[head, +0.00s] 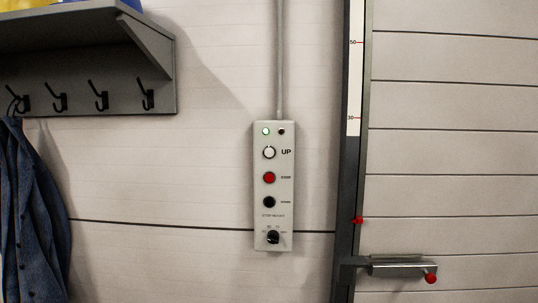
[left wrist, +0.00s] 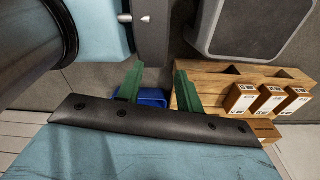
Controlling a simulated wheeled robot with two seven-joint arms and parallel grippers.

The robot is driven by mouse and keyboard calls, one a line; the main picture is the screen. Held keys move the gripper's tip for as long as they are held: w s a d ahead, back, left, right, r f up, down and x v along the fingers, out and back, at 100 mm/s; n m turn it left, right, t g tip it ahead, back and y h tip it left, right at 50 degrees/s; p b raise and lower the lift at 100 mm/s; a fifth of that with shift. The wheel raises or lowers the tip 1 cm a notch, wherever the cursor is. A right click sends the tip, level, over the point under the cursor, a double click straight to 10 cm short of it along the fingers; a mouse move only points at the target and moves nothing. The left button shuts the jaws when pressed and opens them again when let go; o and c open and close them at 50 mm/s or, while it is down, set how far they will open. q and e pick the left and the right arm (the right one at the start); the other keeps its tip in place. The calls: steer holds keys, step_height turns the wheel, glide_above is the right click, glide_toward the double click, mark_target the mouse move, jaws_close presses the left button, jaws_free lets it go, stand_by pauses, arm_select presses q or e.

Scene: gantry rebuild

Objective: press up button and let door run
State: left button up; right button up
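The control box (head: 273,187) is mounted on the wall in the head view. The white up button (head: 269,153) sits near its top, labelled UP, above a red button (head: 269,178) and a black button (head: 270,202). A small green light (head: 265,131) is lit at the top left. A dark knob (head: 273,237) is at the bottom. The panelled door (head: 455,150) stands at the right, beside a dark post with a scale. My left gripper (left wrist: 157,78) shows in the left wrist view, its two green fingers apart with nothing held between them. My right gripper is in neither view.
A grey shelf with hooks (head: 90,70) and a hanging blue garment (head: 30,215) are at the left. A metal latch with a red knob (head: 430,278) sits low on the door. In the left wrist view, a wooden pallet (left wrist: 215,75) carries several small boxes, near a blue bin (left wrist: 152,97).

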arm_select(q)
jaws_close()
stand_by(1.6)
